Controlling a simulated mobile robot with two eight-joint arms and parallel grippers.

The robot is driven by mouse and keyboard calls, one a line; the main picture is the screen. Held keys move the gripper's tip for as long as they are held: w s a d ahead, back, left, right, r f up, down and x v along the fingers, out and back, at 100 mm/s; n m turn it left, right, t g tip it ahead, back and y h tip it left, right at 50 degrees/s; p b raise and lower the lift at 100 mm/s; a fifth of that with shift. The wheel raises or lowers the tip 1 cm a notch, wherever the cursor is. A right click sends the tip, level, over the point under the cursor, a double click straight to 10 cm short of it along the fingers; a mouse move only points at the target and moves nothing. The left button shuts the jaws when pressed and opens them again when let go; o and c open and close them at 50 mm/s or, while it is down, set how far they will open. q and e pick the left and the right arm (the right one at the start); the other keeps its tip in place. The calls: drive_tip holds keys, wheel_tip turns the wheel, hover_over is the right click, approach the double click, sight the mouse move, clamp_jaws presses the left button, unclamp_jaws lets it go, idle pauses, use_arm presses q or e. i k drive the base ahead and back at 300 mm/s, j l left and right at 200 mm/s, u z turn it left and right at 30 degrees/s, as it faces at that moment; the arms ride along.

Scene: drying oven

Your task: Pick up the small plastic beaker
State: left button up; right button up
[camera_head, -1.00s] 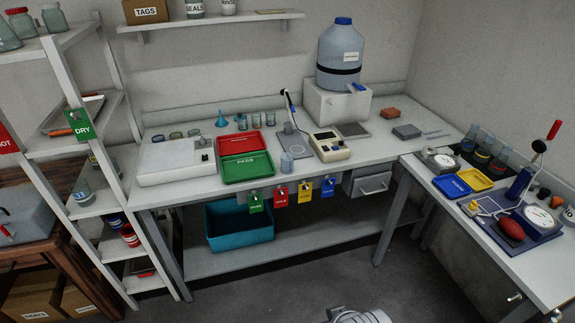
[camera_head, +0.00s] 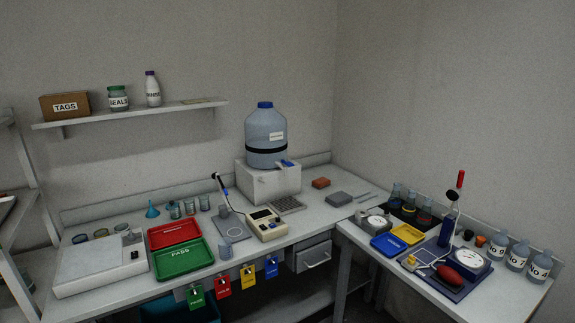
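A small translucent bluish beaker (camera_head: 225,249) stands upright near the front edge of the back bench, just right of the green PASS tray (camera_head: 183,258). Several other small clear beakers (camera_head: 189,207) stand in a row at the back of the bench, beside a blue funnel (camera_head: 152,210). I cannot tell from their looks which is plastic. Neither of my grippers is in view.
A red tray (camera_head: 174,233) lies behind the green one. A probe stand (camera_head: 232,229) and a cream meter (camera_head: 267,226) stand close behind and right of the front beaker. Coloured tags (camera_head: 222,284) hang off the bench edge. A blue-capped carboy (camera_head: 265,138) stands behind.

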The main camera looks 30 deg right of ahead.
sight(225, 244)
drive_tip(key=i+l, duration=0.15)
drive_tip(key=i, duration=0.25)
drive_tip(key=i+l, duration=0.2)
drive_tip(key=i, duration=0.2)
drive_tip(key=i+l, duration=0.15)
drive_tip(key=i, duration=0.3)
drive_tip(key=k+z, duration=0.05)
